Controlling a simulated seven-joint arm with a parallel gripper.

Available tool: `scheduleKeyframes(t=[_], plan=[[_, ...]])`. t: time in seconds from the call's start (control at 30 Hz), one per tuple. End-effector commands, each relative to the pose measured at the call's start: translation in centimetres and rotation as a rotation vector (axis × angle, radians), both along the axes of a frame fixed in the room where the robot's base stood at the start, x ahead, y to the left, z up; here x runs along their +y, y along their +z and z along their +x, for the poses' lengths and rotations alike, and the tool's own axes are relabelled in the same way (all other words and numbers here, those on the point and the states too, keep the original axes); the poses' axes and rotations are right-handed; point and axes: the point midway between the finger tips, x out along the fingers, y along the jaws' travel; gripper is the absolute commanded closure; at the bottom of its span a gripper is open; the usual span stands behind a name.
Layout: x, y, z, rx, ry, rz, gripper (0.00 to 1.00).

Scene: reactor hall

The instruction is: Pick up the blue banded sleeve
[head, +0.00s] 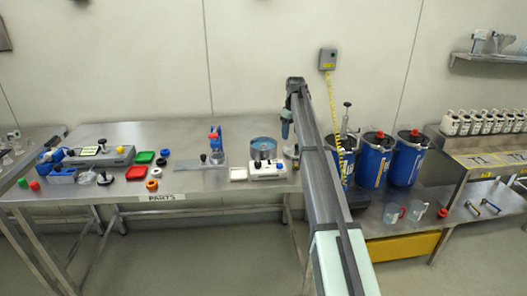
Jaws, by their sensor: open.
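My arm reaches from the bottom of the head view toward the back wall. My gripper (286,132) hangs from its far end over the right end of the parts table. It is small and dark here; it is open, with nothing seen in it. I cannot single out the blue banded sleeve for sure.
The table's front middle is clear.

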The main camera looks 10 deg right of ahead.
Motion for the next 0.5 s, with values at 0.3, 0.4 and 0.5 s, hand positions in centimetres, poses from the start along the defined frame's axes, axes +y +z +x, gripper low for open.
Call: scheduleKeyframes(t=[0.3,0.4,0.5], plan=[[10.4,5.2,2.7,0.09,0.18,-0.019,0.35],[11.2,5.4,2.7,0.097,0.193,-0.021,0.35],[11.3,4.8,2.6,0.099,0.195,-0.021,0.35]])
